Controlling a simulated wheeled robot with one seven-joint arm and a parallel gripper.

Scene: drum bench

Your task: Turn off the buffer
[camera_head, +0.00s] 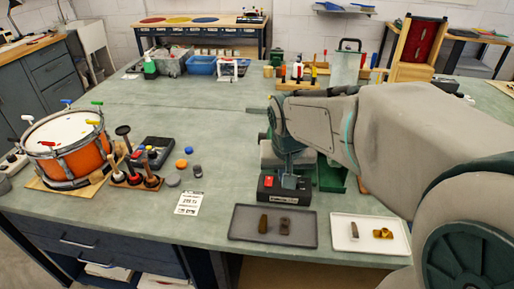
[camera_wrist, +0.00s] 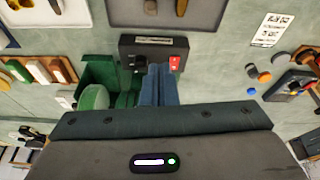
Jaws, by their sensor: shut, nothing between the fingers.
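The buffer's black switch box (camera_head: 296,197) stands near the bench's front edge, with a red switch (camera_head: 269,181) on its left side. The box also shows in the wrist view (camera_wrist: 128,48), its red switch (camera_wrist: 175,62) just right of my fingertips. The buffer's green body (camera_head: 331,176) is behind the box, mostly hidden by my arm; a pale green wheel (camera_wrist: 93,97) shows in the wrist view. My gripper (camera_head: 289,181) is shut and empty, pointing down at the box beside the red switch. I cannot tell whether it touches the box.
A dark tray (camera_head: 240,236) and a white tray (camera_head: 345,246) with small parts lie in front of the box. A printed card (camera_head: 189,203), a mallet stand (camera_head: 137,181) and an orange drum (camera_head: 68,160) are to the left. The bench middle is clear.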

